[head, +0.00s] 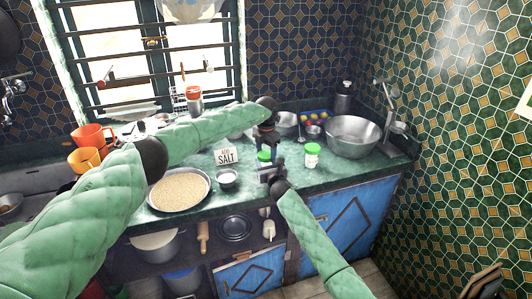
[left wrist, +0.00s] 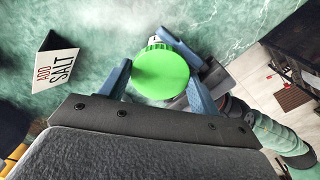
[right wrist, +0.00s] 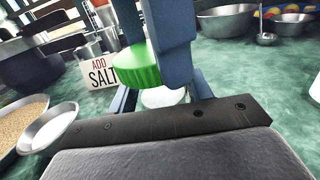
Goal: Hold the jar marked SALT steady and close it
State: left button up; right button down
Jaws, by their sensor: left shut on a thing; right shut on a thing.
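A round green lid (left wrist: 160,75) sits between the fingers of my left gripper (head: 266,146), which is shut on it from above. In the right wrist view the lid (right wrist: 137,66) looks slightly tilted and off to the left above a white jar body (right wrist: 162,97). My right gripper (head: 268,173) is shut on that jar body from the near side, low over the counter. I cannot tell whether lid and jar touch. The jar's marking is hidden. A second white jar with a green lid (head: 312,155) stands to the right, its label too small to read.
An "ADD SALT" card (head: 226,157) stands left of the grippers, with a small white bowl (head: 227,178) and a pan of grain (head: 180,189). A large steel bowl (head: 352,136) is at right. Counter between the second jar and steel bowl is clear.

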pick_arm(q)
jog(key=m, duration=0.5)
jog(key=shift+w+a+r+m, duration=0.1)
jog(key=shift+w+m, duration=0.05)
jog(key=shift+m, duration=0.25)
pick_arm(e)
jog(key=shift+s+a, duration=0.1)
pick_arm(q)
jog(key=m, duration=1.3)
jog(key=o, duration=1.1)
jog(key=shift+o, duration=0.4)
notch_tip(320, 180, up, 12)
